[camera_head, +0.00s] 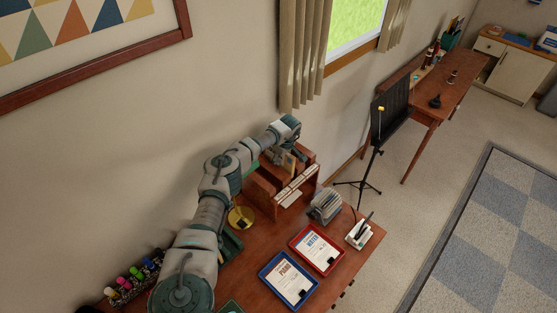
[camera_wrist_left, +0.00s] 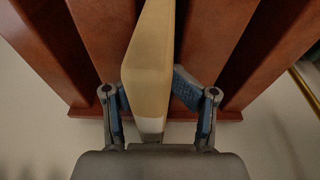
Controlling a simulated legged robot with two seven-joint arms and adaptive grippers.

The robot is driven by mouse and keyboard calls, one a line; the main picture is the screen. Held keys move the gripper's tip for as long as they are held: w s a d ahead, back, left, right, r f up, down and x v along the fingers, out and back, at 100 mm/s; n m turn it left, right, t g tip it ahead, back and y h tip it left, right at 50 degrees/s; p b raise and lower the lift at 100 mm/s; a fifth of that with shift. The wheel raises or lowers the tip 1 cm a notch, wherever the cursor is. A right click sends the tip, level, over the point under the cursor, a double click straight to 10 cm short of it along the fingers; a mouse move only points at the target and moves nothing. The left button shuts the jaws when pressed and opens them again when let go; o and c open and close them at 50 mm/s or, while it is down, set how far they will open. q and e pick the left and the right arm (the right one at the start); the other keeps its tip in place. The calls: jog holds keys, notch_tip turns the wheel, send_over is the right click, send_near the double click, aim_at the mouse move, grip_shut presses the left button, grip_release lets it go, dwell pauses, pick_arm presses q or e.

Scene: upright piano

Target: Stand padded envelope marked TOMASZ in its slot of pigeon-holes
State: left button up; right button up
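The pigeon-holes (camera_head: 264,188) are a reddish-brown wooden rack with upright dividers, standing on the desk against the wall. My left gripper (camera_head: 290,153) is above the rack. A tan padded envelope (camera_head: 285,163) is under it, upright among the dividers. In the left wrist view the envelope (camera_wrist_left: 150,75) shows edge-on as a pale, slightly tilted strip between two dividers (camera_wrist_left: 215,45). My right gripper is out of view.
White label cards (camera_head: 297,186) run along the rack's front. A grey sorter (camera_head: 325,206), a red tray (camera_head: 317,249), a blue tray (camera_head: 289,281) and a white pen holder (camera_head: 363,233) stand in front of it. A yellow round object (camera_head: 241,217) lies left of the rack.

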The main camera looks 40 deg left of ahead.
pick_arm(q)
jog(key=shift+w+d, duration=0.2)
jog(key=shift+d, duration=0.2)
jog(key=v, duration=0.4)
jog(key=shift+w+a+r, duration=0.2)
jog(key=shift+w+r, duration=0.15)
jog(key=v, duration=0.4)
jog(key=s+v, duration=0.1)
jog(key=v, duration=0.2)
jog(key=shift+d+f, duration=0.1)
jog(key=shift+d, duration=0.2)
jog(key=shift+r, duration=0.25)
jog(key=shift+a+f, duration=0.2)
jog(key=shift+a, duration=0.65)
jog(key=shift+d, duration=0.1)
